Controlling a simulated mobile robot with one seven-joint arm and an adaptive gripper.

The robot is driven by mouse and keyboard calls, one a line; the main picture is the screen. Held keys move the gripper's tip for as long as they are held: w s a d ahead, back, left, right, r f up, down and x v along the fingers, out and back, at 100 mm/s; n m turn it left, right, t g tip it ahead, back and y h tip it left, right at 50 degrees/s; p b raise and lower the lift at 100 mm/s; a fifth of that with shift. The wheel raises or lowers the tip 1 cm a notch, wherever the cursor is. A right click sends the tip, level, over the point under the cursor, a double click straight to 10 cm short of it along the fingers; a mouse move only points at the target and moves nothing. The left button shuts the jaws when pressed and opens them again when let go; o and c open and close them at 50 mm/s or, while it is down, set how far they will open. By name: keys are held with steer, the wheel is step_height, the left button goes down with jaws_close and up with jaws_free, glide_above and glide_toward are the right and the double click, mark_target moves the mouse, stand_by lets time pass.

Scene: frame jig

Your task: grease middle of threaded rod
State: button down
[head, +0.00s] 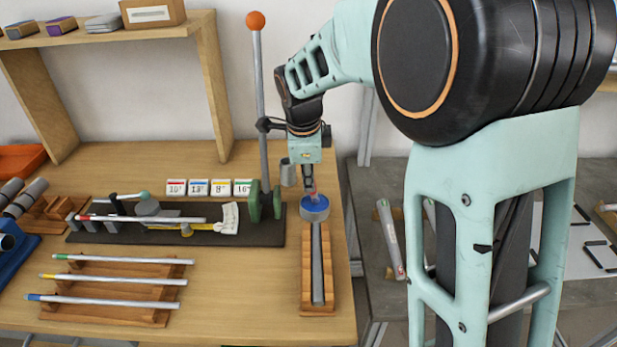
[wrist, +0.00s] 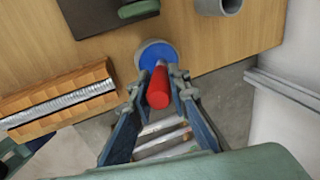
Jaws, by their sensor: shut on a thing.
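The threaded rod (head: 317,262) lies in a wooden cradle (head: 306,312) near the table's right edge; it also shows in the wrist view (wrist: 62,104). A round tin with a blue top (head: 315,209) stands just beyond the rod's far end; it also shows in the wrist view (wrist: 150,52). My gripper (head: 311,184) is above the tin, shut on a red cylindrical handle (wrist: 158,88). The handle's lower end is hidden, so I cannot tell whether it touches the blue top. The gripper is away from the rod's middle.
A dark jig (head: 270,239) with an orange-knobbed lever (head: 256,21) stands to the left. A grey cup (head: 288,173) is behind the tin. A wooden rack (head: 150,318) holds rods with coloured ends. The table ends just right of the cradle. A wooden shelf (head: 212,85) rises behind.

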steer(key=shift+r+p, duration=2.15)
steer(key=shift+r, duration=1.35)
steer(key=shift+d, duration=0.1)
